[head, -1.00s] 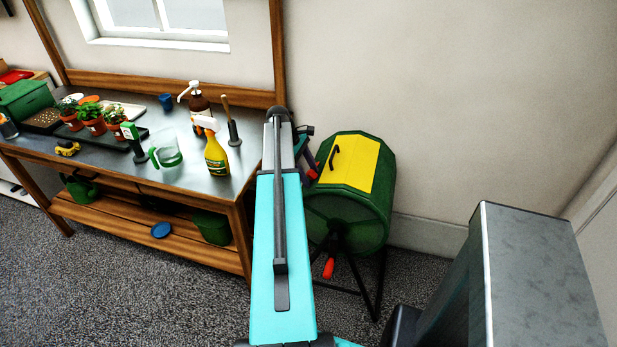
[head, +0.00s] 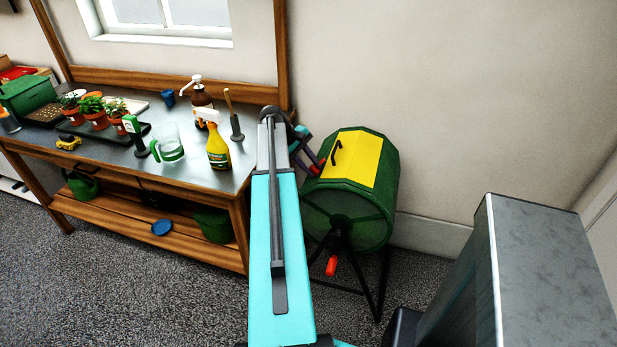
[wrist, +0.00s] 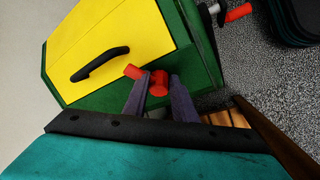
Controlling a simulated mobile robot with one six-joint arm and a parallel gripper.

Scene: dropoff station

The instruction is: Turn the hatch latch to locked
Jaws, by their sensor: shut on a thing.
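The hatch (head: 357,160) is a yellow panel on top of a green drum, with a black handle; it also shows in the wrist view (wrist: 105,45). The red latch (wrist: 158,82) is at the hatch's near edge in the wrist view, its short lever pointing up-left onto the yellow panel. My gripper (wrist: 157,86) has its two grey fingers on either side of the latch, shut on it. In the head view my gripper (head: 315,163) is at the drum's left side, partly behind my arm, and the latch is hard to make out there.
The drum (head: 345,215) stands on black legs, with a red crank grip (head: 331,266) below. A workbench (head: 120,165) at the left carries plants, a yellow spray bottle (head: 217,145) and a brown pump bottle (head: 201,94). The wall is close behind the drum.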

